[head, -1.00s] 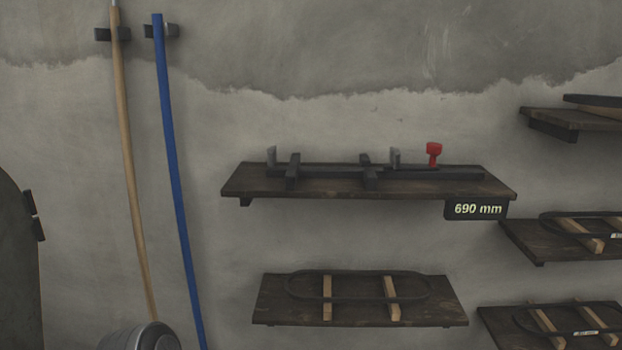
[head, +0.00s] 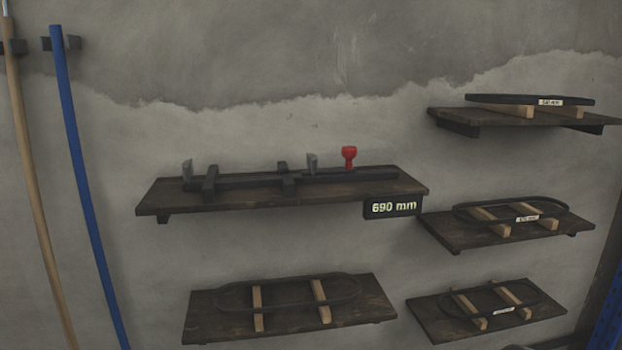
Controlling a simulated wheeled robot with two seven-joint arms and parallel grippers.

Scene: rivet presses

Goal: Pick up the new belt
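Several dark belts lie on wall shelves in the head view. One unlabelled belt (head: 287,306) rests as a long loop across two wooden blocks on the lower left shelf (head: 210,329). Three belts with white tags are on the right: the upper belt (head: 500,99), the middle belt (head: 548,203) and the lower belt (head: 455,300). The tag numbers are too small to read surely. I cannot tell which belt is the new one. Neither of my grippers is in view.
A shelf (head: 155,205) holds a dark measuring rig (head: 245,181) with a red knob (head: 349,157) and a display (head: 394,208) reading 690 mm. Something blue (head: 606,325) shows at the lower right edge.

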